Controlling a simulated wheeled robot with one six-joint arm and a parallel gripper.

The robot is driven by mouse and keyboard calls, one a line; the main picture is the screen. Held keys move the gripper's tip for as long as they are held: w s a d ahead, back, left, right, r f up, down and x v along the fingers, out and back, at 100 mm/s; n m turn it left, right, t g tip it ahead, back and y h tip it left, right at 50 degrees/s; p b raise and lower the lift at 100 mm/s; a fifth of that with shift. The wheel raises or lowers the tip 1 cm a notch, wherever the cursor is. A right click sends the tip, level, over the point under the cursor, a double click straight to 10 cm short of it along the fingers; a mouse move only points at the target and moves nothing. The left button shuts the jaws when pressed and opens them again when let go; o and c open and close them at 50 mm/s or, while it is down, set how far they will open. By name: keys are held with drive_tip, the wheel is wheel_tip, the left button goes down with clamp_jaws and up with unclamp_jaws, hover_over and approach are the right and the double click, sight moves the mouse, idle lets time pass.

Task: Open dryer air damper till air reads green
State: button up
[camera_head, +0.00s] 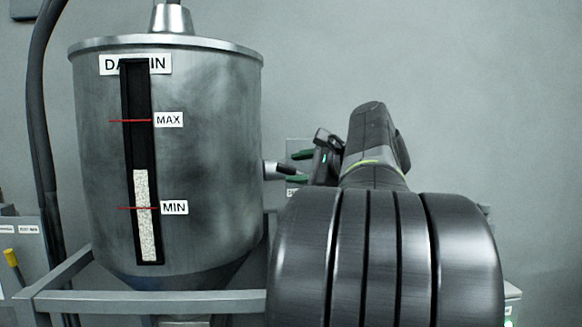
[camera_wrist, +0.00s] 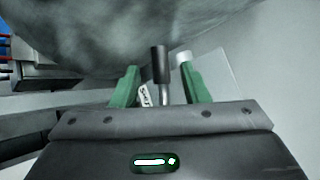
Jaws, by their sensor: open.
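My gripper (camera_head: 299,167) is open, with green fingers, just right of the metal hopper in the head view. In the wrist view the open gripper (camera_wrist: 158,84) has a lever with a black grip (camera_wrist: 160,65) and a metal rod between its fingers. A gap shows on each side of the rod. A white round part (camera_wrist: 184,58) is by the right finger. A small tag with unreadable print (camera_wrist: 145,95) sits by the left finger. I cannot tell for sure that this lever is the air damper. No air reading shows in either view.
The hopper (camera_head: 200,150) has a sight strip, with pale material a little above MIN. A grey frame rail (camera_head: 150,302) runs below it. A black hose (camera_head: 40,120) hangs at left. A yellow-handled part (camera_head: 12,258) is at lower left. The upper right wall is clear.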

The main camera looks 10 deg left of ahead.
sight(288, 169)
drive_tip(key=x, duration=0.5)
drive_tip(key=shift+p, duration=0.4)
clamp_jaws()
